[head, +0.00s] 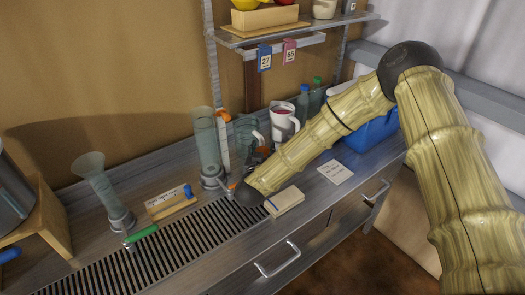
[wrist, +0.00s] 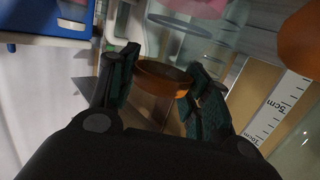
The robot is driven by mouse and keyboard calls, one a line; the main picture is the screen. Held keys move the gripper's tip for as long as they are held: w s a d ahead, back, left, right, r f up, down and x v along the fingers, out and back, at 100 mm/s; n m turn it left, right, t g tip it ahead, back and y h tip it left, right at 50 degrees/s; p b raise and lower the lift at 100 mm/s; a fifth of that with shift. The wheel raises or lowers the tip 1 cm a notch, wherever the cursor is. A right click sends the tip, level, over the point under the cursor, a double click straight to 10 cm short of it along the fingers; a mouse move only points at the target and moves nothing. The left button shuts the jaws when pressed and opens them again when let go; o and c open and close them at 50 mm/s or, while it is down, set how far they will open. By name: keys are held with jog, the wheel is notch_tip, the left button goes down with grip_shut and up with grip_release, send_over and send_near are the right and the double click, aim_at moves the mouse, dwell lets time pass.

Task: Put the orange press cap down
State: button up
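The orange press cap (wrist: 160,75) shows as a shaded orange-brown ring between the two dark green finger pads of my gripper (wrist: 163,88) in the wrist view. Both pads meet its sides, so my gripper looks shut on it. A dim see-through shape lies below the cap; I cannot tell whether they touch. In the head view my gripper (head: 254,160) is low over the counter, beside the tall clear cylinder and in front of the jug; the wrist partly hides the fingers, and the cap cannot be made out clearly there.
A tall clear cylinder (head: 206,140), a glass jug (head: 246,130) and a white mug (head: 283,122) stand close by. A ruler (wrist: 280,108) and another orange piece (wrist: 302,38) are near the fingers. A blue bin (head: 372,134) stands right; a slotted drain (head: 185,240) runs along the front.

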jog(key=o, duration=0.4)
